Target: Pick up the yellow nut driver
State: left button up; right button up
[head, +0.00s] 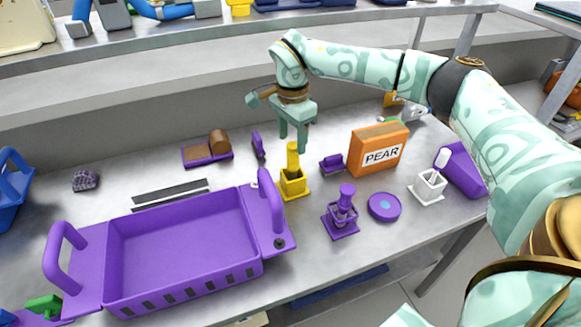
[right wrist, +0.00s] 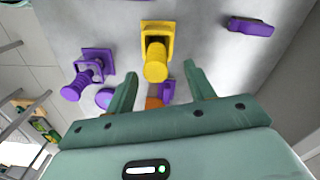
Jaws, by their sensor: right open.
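The yellow nut driver (head: 292,156) stands upright in a yellow square holder (head: 293,187) on the workbench, right of the purple tray. In the right wrist view its round yellow handle (right wrist: 156,70) points toward the camera, just beyond and between the fingertips. My right gripper (head: 292,146) is open and hangs over the driver from behind, its fingers near the handle top. The right wrist view shows the open fingers (right wrist: 158,78) with nothing clamped between them. My left gripper does not show.
A purple tray (head: 185,293) with raised handles stands close on the left. A purple tool in a holder (head: 343,214), a purple disc (head: 384,207), a white holder (head: 429,186) and an orange PEAR box (head: 378,149) stand to the right. A shelf (head: 150,66) runs behind.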

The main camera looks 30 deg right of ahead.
aim_at(293, 157)
jog(key=shift+s+f, duration=0.1)
jog(key=shift+f, duration=0.5)
notch_tip(293, 157, down, 5)
jog(key=shift+s+f+b, duration=0.1)
jog(key=shift+s+b, duration=0.05)
jog(key=shift+b, duration=1)
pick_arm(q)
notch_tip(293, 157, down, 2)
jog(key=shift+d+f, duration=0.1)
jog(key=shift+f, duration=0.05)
pick_arm(e)
jog(key=shift+c, duration=0.3)
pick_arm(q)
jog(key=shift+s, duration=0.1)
pick_arm(e)
jog(key=c, duration=1)
